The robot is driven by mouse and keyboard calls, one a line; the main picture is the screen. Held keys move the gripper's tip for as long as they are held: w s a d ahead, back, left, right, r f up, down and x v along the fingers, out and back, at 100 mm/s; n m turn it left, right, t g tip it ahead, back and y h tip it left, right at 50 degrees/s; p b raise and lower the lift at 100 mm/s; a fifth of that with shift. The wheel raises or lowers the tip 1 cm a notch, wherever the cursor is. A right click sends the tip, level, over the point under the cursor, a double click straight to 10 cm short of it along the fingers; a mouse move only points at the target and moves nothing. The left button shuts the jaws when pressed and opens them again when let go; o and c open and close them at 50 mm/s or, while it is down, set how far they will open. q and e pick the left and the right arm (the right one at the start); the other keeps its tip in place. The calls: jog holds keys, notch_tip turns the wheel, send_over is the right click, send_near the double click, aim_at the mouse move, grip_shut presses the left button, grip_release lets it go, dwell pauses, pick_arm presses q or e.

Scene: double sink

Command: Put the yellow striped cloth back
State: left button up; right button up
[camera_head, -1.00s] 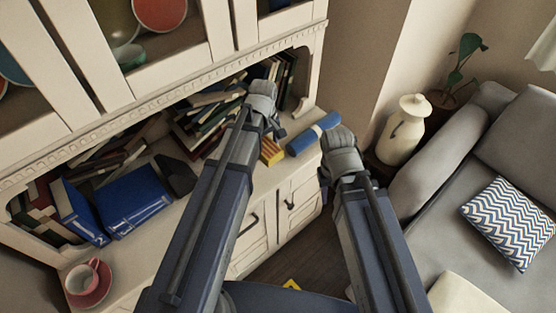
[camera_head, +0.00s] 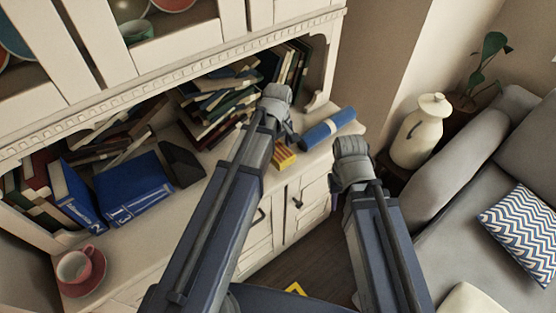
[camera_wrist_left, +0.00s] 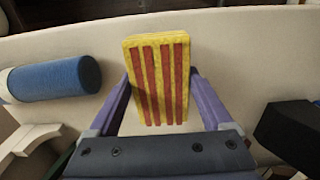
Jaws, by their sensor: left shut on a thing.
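The yellow cloth with red stripes (camera_head: 284,158) is a small flat folded block at the cabinet counter, below the bookshelf. It shows whole in the left wrist view (camera_wrist_left: 158,78), between two purple fingers. My left gripper (camera_head: 286,144) is shut on it; in the left wrist view the gripper (camera_wrist_left: 160,92) has a finger along each side. I cannot tell whether the cloth touches the counter. My right gripper (camera_head: 350,172) is in front of the counter edge, apart from the cloth. Its fingers are mostly hidden behind its own wrist.
A blue roll with a pale band (camera_head: 328,128) lies on the counter right of the cloth. Leaning books (camera_head: 215,105) and a dark block (camera_head: 182,163) stand left. Blue binders (camera_head: 135,187) and a red cup on a saucer (camera_head: 80,270) are further left. A white jug (camera_head: 421,132) stands right.

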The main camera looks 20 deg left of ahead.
pick_arm(q)
jog(key=shift+f+b, duration=1.65)
jog(key=shift+f, duration=0.15)
jog(key=shift+f, duration=0.25)
jog(key=o, duration=1)
jog(key=shift+r, duration=0.1)
jog(key=shift+r, duration=0.15)
